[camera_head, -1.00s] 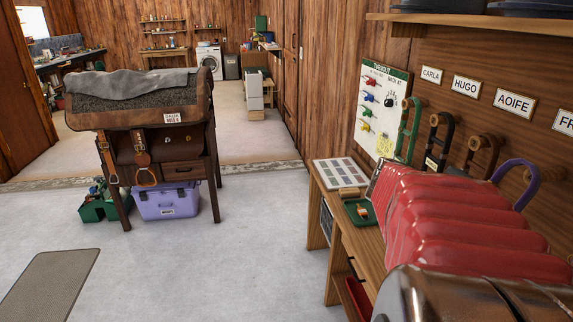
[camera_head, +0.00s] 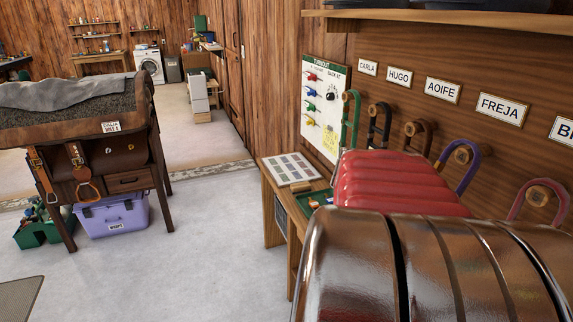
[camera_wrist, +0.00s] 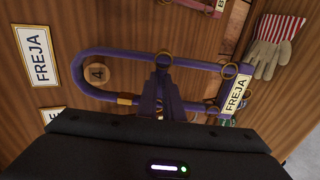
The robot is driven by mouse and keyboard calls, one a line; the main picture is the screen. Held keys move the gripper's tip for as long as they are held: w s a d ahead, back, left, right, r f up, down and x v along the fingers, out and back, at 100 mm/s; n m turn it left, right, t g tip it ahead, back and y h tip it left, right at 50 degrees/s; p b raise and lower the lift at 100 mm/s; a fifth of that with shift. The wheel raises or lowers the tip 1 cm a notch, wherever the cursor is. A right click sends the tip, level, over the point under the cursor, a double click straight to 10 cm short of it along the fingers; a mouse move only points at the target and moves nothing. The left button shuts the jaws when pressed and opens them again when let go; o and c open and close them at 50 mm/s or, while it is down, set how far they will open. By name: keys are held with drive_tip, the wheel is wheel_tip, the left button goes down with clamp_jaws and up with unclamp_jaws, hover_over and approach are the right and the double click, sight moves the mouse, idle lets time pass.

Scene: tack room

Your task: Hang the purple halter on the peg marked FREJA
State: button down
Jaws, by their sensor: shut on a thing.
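The purple halter (camera_wrist: 130,53) spans the wrist view, its name tag (camera_wrist: 236,92) reading FREJA. The loop at its left end encircles the round end of a wooden peg (camera_wrist: 96,72), beside the FREJA sign (camera_wrist: 40,55). In the head view the purple loop (camera_head: 471,172) shows around the peg (camera_head: 462,153) below the FREJA sign (camera_head: 502,109); the lower part is hidden. My gripper (camera_wrist: 163,92) is shut on the halter's straps near the middle. Whether the loop rests on the peg I cannot tell.
Other halters hang on neighbouring pegs: green (camera_head: 351,112), black (camera_head: 378,121), brown (camera_head: 418,135) and reddish (camera_head: 541,196). A striped-cuff glove (camera_wrist: 275,48) hangs close to the halter's tag end. A wooden bench (camera_head: 275,215) runs below the wall. Open floor (camera_head: 205,250) lies left.

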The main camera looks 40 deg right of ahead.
drive_tip(key=shift+s+d, duration=0.25)
drive_tip(key=shift+d, duration=0.45)
drive_tip(key=shift+s+d+f, duration=0.15)
drive_tip(key=shift+d+f, duration=0.15)
drive_tip(key=shift+d, duration=0.05)
drive_tip(key=shift+d+f, duration=0.1)
drive_tip(key=shift+f, duration=0.05)
drive_tip(key=shift+s+f, duration=0.1)
drive_tip(key=shift+f, duration=0.05)
